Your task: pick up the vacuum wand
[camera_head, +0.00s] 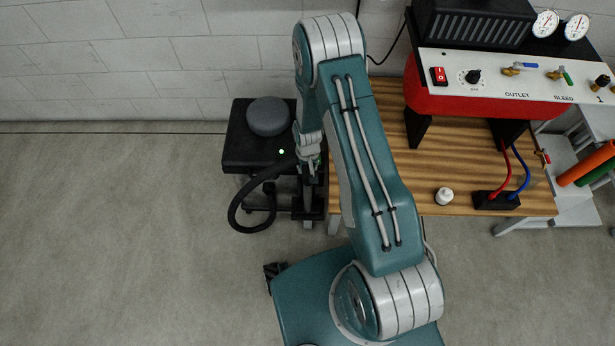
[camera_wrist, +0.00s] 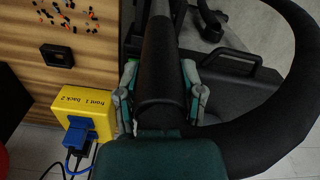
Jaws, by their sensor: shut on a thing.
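The vacuum wand (camera_wrist: 159,50) is a straight black tube running up the middle of the wrist view. My gripper (camera_wrist: 160,88) has its grey and teal fingers on both sides of the tube and is shut on it. A thick black hose (camera_wrist: 290,110) curves around the right side and meets the wand near my gripper. In the head view my gripper (camera_head: 310,153) is beside the black vacuum unit (camera_head: 240,152), and the hose (camera_head: 238,210) loops down at the left. Most of the wand is hidden there by my arm.
A wooden bench (camera_head: 385,180) stands close on the right, with a red and white control panel (camera_head: 500,78) and a small white bottle (camera_head: 444,196) on it. A yellow box (camera_wrist: 88,105) with a blue plug shows in the wrist view. The floor at left is clear.

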